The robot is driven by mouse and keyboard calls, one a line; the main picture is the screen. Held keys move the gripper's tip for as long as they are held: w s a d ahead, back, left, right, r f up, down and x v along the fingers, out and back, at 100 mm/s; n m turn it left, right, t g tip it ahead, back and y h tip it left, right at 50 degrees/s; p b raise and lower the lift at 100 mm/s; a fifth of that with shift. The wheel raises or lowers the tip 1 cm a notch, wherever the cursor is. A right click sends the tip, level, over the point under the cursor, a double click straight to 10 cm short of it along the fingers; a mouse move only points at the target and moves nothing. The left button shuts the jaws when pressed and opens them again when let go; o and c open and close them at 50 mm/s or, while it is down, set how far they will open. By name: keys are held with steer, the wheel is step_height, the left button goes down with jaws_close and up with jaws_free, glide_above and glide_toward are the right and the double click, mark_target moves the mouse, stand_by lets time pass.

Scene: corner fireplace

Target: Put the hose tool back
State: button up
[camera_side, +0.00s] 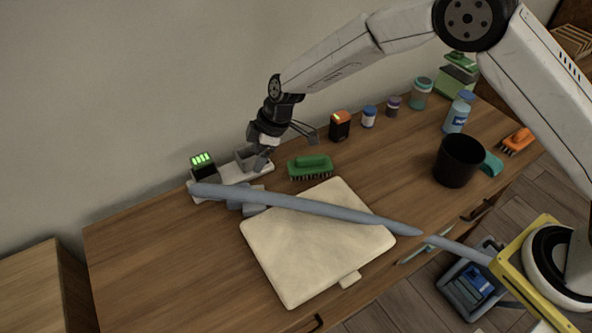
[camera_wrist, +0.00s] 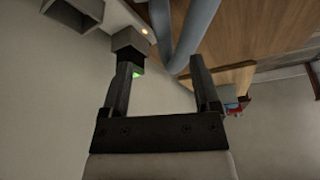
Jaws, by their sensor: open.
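My gripper (camera_side: 288,148) is open above the back left of the table, near the wall. In the wrist view its two fingers (camera_wrist: 162,68) are spread with nothing between them. A long blue-grey hose (camera_side: 310,206) runs from the dock at the left across the beige pad towards the lower right; it also shows in the wrist view (camera_wrist: 194,32). A grey blocky piece (camera_side: 251,209) lies by the hose. The pale dock (camera_side: 229,175) has a hollow grey holder (camera_side: 244,155), close beside my gripper. A grey block (camera_wrist: 130,40) shows by the left fingertip. I cannot tell which piece is the hose tool.
A unit with green lights (camera_side: 202,163) stands on the dock. A green brush (camera_side: 310,166), an orange-topped black box (camera_side: 340,126) and small jars (camera_side: 369,117) stand along the back. The beige pad (camera_side: 312,250) covers the front middle. A black cup (camera_side: 459,163) is at right.

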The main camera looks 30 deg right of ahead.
steer(key=shift+d, duration=0.1)
steer(key=s+d+r+m+h, duration=0.1)
steer(key=s+d+r+m, duration=0.35)
steer(key=d, duration=0.35)
steer(key=s+d+r+m+h, duration=0.1)
steer(key=s+d+r+m, duration=0.2)
steer(key=s+d, duration=0.35)
steer(key=s+d+r+m+t+h, duration=0.1)
steer(key=s+d+m+h, duration=0.1)
steer(key=s+d+m, duration=0.4)
steer(key=shift+s+d+r, duration=0.25)
steer(key=shift+s+d, duration=2.3)
steer(key=shift+s, duration=1.25)
